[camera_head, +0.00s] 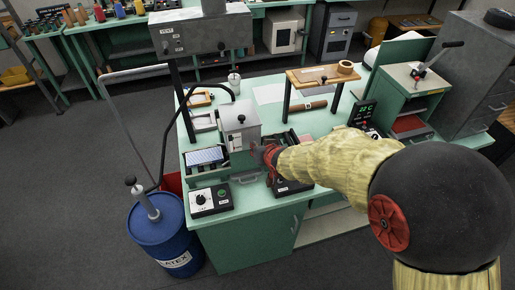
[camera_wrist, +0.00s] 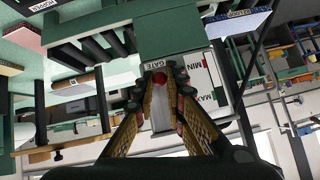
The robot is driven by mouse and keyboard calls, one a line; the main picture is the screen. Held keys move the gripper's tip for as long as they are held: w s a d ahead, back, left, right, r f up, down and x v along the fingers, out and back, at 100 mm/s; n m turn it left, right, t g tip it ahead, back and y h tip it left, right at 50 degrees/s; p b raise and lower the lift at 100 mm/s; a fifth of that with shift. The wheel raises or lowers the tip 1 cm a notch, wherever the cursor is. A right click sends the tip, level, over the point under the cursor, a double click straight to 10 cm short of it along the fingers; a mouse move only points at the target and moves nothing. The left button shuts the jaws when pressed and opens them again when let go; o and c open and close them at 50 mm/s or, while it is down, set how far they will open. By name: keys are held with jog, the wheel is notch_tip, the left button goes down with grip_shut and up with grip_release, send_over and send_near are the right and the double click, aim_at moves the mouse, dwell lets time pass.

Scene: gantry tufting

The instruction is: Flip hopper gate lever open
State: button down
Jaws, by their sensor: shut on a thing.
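The grey hopper box (camera_head: 240,118) stands on the green bench, with my gripper (camera_head: 268,158) at its lower right side. A white plate (camera_wrist: 207,72) marked GATE, MIN and MAX lies just beyond the fingertips. The lever's shaft is mostly hidden by the fingers, and I cannot tell its exact angle. In the head view the lever is hidden by my gripper.
A control box (camera_head: 210,200) with a dial sits at the bench's front left. A blue latex drum (camera_head: 158,232) stands on the floor to the left. A wooden stand (camera_head: 322,76) and a green cabinet (camera_head: 412,90) stand behind and right.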

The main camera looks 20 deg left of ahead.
jog(key=c, duration=2)
grip_release()
jog(key=shift+o, duration=0.2)
jog(key=v, duration=1.2)
jog(key=shift+f, duration=0.1)
